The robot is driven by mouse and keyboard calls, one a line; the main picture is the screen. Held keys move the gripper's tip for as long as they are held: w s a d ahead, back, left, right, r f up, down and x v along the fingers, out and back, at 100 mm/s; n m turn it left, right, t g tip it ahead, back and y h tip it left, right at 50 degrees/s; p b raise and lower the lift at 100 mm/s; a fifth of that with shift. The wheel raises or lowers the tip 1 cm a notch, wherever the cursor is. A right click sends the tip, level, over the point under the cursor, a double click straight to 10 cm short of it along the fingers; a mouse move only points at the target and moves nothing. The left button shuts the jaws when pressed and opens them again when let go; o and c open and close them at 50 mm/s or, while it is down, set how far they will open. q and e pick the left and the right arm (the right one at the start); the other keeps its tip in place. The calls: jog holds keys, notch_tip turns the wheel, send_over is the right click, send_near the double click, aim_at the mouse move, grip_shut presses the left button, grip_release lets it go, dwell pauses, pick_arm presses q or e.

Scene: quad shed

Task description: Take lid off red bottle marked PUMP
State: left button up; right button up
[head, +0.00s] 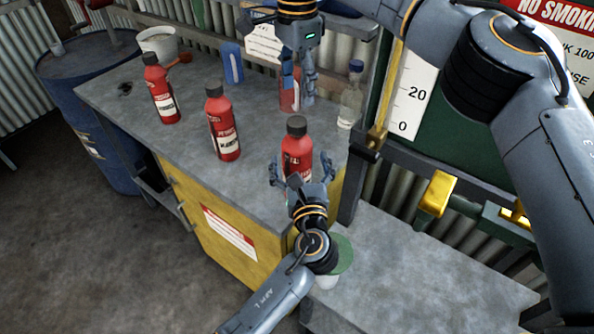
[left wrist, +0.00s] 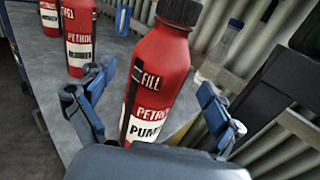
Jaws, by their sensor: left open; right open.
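The red bottle marked PUMP (left wrist: 158,80) stands upright on the workbench, with its black lid (left wrist: 180,12) on. In the head view the same bottle (head: 297,153) is near the bench's right front corner. My left gripper (head: 303,178) is open, with one finger on each side of the bottle's lower part; I cannot tell whether they touch it. My right gripper (head: 298,85) is open, pointing down, above and behind the bottle's lid, in front of another red bottle (head: 289,95) that it partly hides.
Two more red bottles, one in the middle (head: 222,125) and one further left (head: 160,90), stand on the grey bench (head: 185,150). A clear bottle (head: 351,95) stands at the back right. A blue drum (head: 90,85) is left of the bench. The front left bench top is clear.

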pick_arm(q)
jog(key=w, duration=0.2)
jog(key=shift+w+a, duration=0.15)
jog(key=shift+w, duration=0.2)
jog(key=shift+w+a+r, duration=0.1)
jog(key=shift+w+r, duration=0.15)
jog(key=shift+w, duration=0.05)
pick_arm(e)
jog(key=shift+s+r, duration=0.25)
jog(key=shift+s, duration=0.05)
pick_arm(q)
jog(key=shift+w+f, duration=0.1)
jog(key=shift+w, duration=0.1)
pick_arm(e)
jog(key=shift+w, duration=0.1)
pick_arm(q)
jog(key=shift+w, duration=0.1)
pick_arm(e)
jog(key=shift+w+f, duration=0.1)
jog(key=shift+f, duration=0.05)
pick_arm(q)
jog(key=shift+c, duration=0.3)
